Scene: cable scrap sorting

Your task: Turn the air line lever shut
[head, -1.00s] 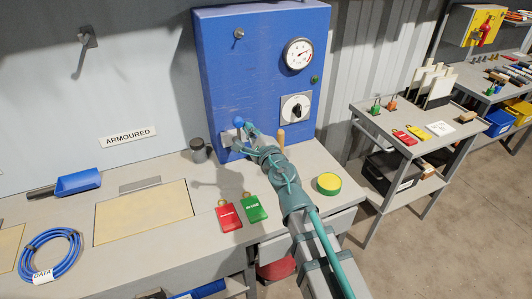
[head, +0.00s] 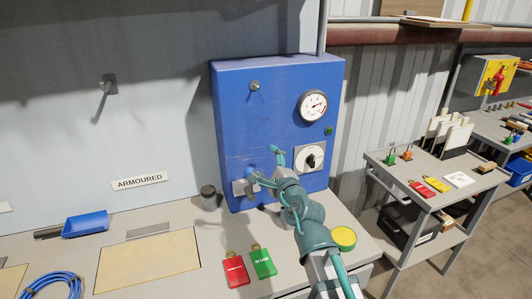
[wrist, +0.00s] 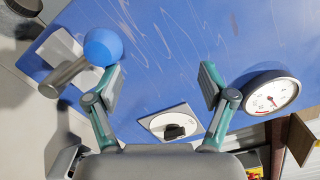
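The lever with a blue ball knob (wrist: 103,47) on a grey metal rod is at the left of the wrist view, in front of a light mounting plate on the blue cabinet. The knob lies just outside the left finger, not between the fingers; contact cannot be told. In the head view my gripper (head: 265,163) is beside the lever.
The cabinet (head: 232,130) carries a round gauge (head: 313,106), a black rotary switch on a white plate (head: 310,157) and a small upper knob (head: 254,86). A red tag (head: 236,271), a green tag (head: 263,262) and a dark cup (head: 209,197) are on the bench nearby.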

